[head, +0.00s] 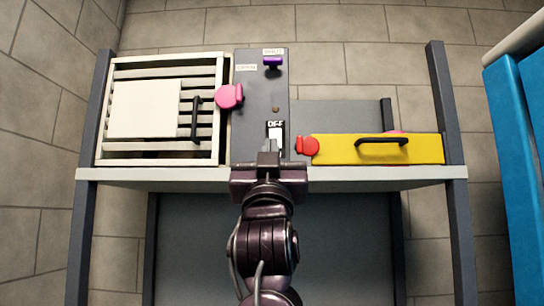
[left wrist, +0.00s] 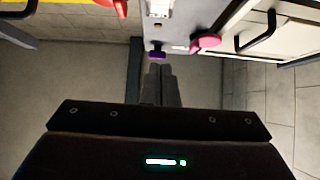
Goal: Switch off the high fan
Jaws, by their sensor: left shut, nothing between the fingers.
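A dark grey control panel (head: 257,90) stands upright in the middle of the frame. Low on it is a white switch (head: 276,134) under an "OFF" label; its lower part is partly hidden by my gripper. The switch plate also shows at the top of the left wrist view (left wrist: 159,8). My left gripper (head: 268,157) is shut and empty, just below and in front of the switch; I cannot tell whether it touches. In the left wrist view its closed fingers (left wrist: 160,70) point toward the panel. No fan can be made out. My right gripper is out of view.
A purple knob (head: 272,63) sits high on the panel, near "OPEN" and "SHUT" labels. A pink knob (head: 229,96) is beside a slatted white grille (head: 205,136) at left. A yellow drawer-like box (head: 425,149) with black handle and red knob (head: 307,146) is at right.

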